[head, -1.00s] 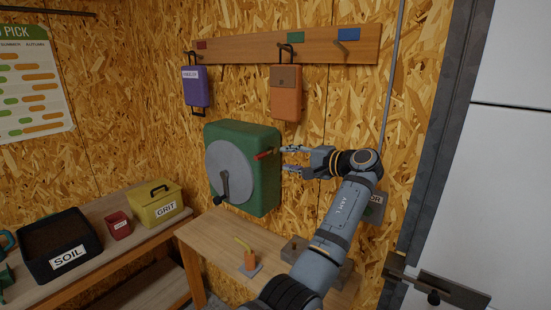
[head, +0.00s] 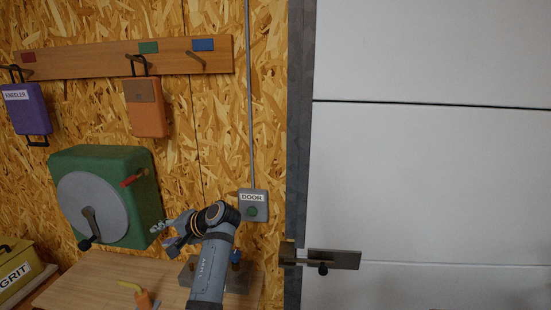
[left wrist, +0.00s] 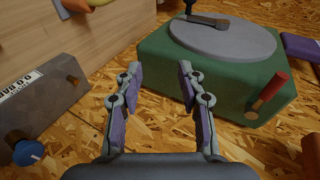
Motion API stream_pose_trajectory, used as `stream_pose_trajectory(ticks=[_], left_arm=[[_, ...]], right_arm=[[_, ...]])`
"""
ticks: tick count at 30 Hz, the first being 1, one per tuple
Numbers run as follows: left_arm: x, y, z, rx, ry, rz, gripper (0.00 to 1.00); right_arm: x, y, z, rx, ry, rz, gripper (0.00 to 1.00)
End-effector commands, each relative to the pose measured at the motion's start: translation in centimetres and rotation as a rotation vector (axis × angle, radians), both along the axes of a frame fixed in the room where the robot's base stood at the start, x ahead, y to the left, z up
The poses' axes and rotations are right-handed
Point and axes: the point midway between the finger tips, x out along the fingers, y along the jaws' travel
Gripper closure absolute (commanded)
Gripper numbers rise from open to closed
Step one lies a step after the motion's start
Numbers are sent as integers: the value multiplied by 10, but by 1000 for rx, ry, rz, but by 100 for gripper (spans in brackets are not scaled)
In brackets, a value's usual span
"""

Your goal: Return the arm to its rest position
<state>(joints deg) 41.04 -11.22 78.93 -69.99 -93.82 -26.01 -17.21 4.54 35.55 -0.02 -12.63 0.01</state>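My left arm (head: 208,275) reaches up from the bottom of the head view. Its gripper (head: 168,230) is just right of the lower edge of a green box (head: 148,205) with a grey disc and crank. In the left wrist view the two fingers (left wrist: 158,80) are spread apart, with nothing between them. The green box shows beyond the fingertips there, with its red lever (left wrist: 268,93) to the right. The gripper looks apart from the box. My right gripper does not show.
A wooden bench (head: 90,285) stands below the box, with an orange object (head: 143,299) and a grey block with a blue knob (head: 236,257) on it. A DOOR button box (head: 254,206) is on the wall. A white door (head: 430,190) with a latch (head: 335,259) fills the right.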

Motion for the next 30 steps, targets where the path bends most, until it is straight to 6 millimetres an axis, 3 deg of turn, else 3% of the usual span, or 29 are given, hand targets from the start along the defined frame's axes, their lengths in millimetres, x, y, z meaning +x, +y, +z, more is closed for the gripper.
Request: stream_pose_trajectory(ticks=[1,3,6,9,16,27,30], left_arm=[[-20,8,-45,-73,-4,0,61],[-50,13,-100,-191,-26,-8,61],[-102,11,-165,-358,-57,-21,61],[-149,0,-201,-499,-78,-37,61],[-224,-32,-231,-716,-88,-66,61],[-314,-87,-229,-982,-47,-97,61],[-307,-85,-263,-986,-40,-86,61]], right_arm=[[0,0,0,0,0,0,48],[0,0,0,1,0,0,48],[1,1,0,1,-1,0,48],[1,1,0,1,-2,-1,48],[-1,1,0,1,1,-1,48],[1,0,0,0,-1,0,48],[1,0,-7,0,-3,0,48]])
